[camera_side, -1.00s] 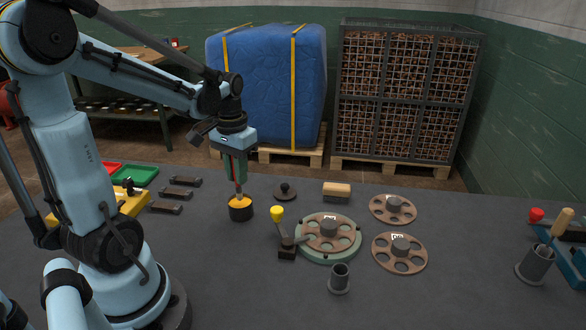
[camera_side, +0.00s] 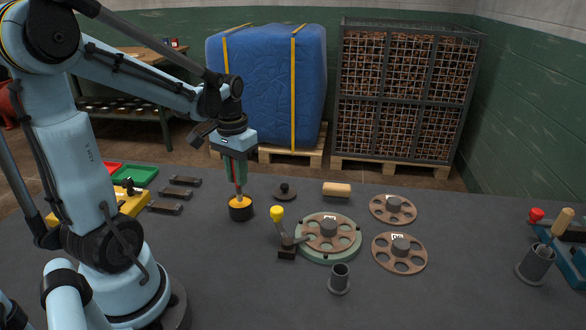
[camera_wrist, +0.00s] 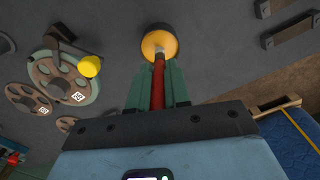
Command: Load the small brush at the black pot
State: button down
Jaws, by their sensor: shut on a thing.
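The small brush has a red handle (camera_wrist: 158,82) and stands about upright in my gripper (camera_side: 239,181). My gripper points down with its green fingers shut on the handle. The black pot (camera_side: 240,213) is a short round pot with a yellow-orange top, on the dark table directly below my gripper. The brush's lower end reaches down to the middle of the pot's top; its bristle tip is hidden there. In the wrist view the pot (camera_wrist: 170,47) is at the top centre, with the brush's pale metal part meeting its top.
Dark bars (camera_side: 165,208) lie left. The table just around the pot is clear.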

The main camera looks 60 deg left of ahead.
jog(key=shift+f, duration=0.4)
dwell(1.1)
jog(key=shift+r, duration=0.1)
jog(key=shift+r, duration=3.45)
